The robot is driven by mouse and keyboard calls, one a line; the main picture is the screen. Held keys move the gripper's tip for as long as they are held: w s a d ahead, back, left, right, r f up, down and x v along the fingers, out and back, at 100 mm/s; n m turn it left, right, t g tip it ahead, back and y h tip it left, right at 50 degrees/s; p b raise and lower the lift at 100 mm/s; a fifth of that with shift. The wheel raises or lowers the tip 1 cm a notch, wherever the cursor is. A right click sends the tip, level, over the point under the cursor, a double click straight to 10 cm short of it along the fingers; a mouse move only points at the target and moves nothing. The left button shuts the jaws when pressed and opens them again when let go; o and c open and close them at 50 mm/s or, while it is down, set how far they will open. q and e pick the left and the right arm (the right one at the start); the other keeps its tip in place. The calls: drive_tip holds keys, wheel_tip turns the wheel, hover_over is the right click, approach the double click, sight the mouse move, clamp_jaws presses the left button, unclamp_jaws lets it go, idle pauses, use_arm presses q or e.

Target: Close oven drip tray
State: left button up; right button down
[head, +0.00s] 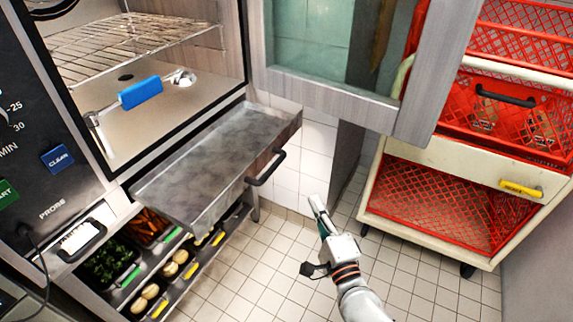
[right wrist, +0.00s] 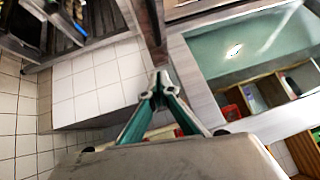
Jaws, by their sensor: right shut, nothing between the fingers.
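The oven drip tray (head: 205,160) is a grey metal drawer pulled out below the oven cavity, with a black bar handle (head: 266,167) on its front. My right gripper (head: 317,203) is shut and empty. It is in front of the tray, to the right of and below the handle in the head view, apart from it. In the right wrist view the right gripper's green-sided fingers (right wrist: 161,78) meet at their tips. My left gripper is not in the head view.
The oven door (head: 350,95) with its glass pane stands open at the right. A cart with red crates (head: 440,200) stands farther right. Food pans (head: 110,263) sit below the tray. A blue-handled probe (head: 140,92) lies in the oven. The tiled floor (head: 250,280) is clear.

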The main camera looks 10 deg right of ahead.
use_arm(q)
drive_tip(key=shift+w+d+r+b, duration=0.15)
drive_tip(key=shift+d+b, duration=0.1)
drive_tip(key=shift+b, duration=0.1)
use_arm(e)
drive_tip(key=a+x, duration=0.2)
drive_tip(key=x, duration=1.1)
drive_tip(key=shift+a+r+m, duration=0.15)
drive_tip(key=shift+a+m, duration=0.05)
drive_tip(key=shift+m, duration=0.2)
